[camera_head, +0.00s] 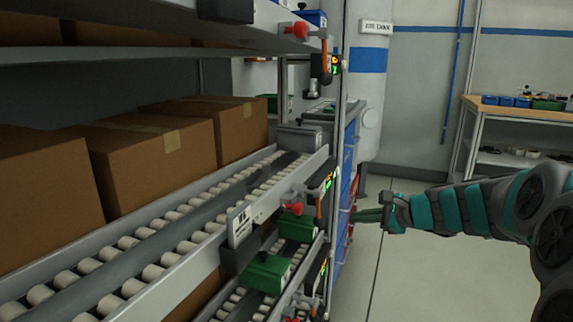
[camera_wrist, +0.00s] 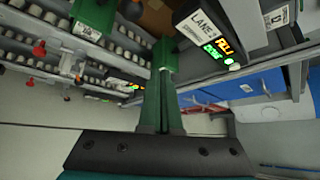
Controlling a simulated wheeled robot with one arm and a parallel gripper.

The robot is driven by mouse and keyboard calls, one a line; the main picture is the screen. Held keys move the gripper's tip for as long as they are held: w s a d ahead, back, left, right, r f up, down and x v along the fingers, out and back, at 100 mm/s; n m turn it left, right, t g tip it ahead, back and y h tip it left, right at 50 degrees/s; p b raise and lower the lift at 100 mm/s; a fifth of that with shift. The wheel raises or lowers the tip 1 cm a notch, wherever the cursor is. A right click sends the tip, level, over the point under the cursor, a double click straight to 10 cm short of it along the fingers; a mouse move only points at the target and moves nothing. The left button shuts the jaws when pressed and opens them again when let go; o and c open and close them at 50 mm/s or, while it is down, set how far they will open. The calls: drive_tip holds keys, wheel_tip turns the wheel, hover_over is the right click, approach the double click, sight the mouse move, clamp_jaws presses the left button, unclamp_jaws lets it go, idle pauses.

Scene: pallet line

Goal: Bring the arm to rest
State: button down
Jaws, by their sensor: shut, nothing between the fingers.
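My gripper (camera_head: 368,215) is at the end of my outstretched arm, to the right of the roller rack in the head view. Its green fingers point left toward the rack's end and lie together with nothing between them. In the wrist view the shut fingers (camera_wrist: 162,85) stand in the middle of the picture, pointing up. I cannot tell the exact gap between the fingertips and the rack.
The roller rack (camera_head: 240,215) carries brown boxes (camera_head: 150,152) and green blocks (camera_head: 265,272). A lane display (camera_wrist: 212,40) hangs near the fingertips in the wrist view. A workbench (camera_head: 520,110) stands at the back right. The floor (camera_head: 400,275) below my arm is clear.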

drive_tip(key=s+a+f+n+g+h, duration=0.1)
drive_tip(key=s+a+f+n+g, duration=0.2)
drive_tip(key=s, duration=0.5)
drive_tip(key=s+a+f+n+g, duration=0.2)
drive_tip(key=s+a+n, duration=0.25)
drive_tip(key=s, duration=0.25)
drive_tip(key=s+a+f+n+g+h, duration=0.1)
drive_tip(key=s+a+f+n+g, duration=0.2)
drive_tip(key=s, duration=0.5)
drive_tip(key=s+d+f+n+g+h, duration=0.1)
drive_tip(key=s+d+f+n+h, duration=0.1)
drive_tip(key=s, duration=0.5)
drive_tip(key=s+d+f+n+g+h, duration=0.1)
drive_tip(key=s+d+f+n+h, duration=0.1)
drive_tip(key=s, duration=0.4)
drive_tip(key=s+d+f+n+g+h, duration=0.1)
drive_tip(key=s+d+n+h, duration=0.1)
drive_tip(key=s, duration=0.5)
drive_tip(key=shift+s+d+f+n, duration=0.35)
drive_tip(key=shift+d+n, duration=0.5)
drive_tip(key=shift+n, duration=0.4)
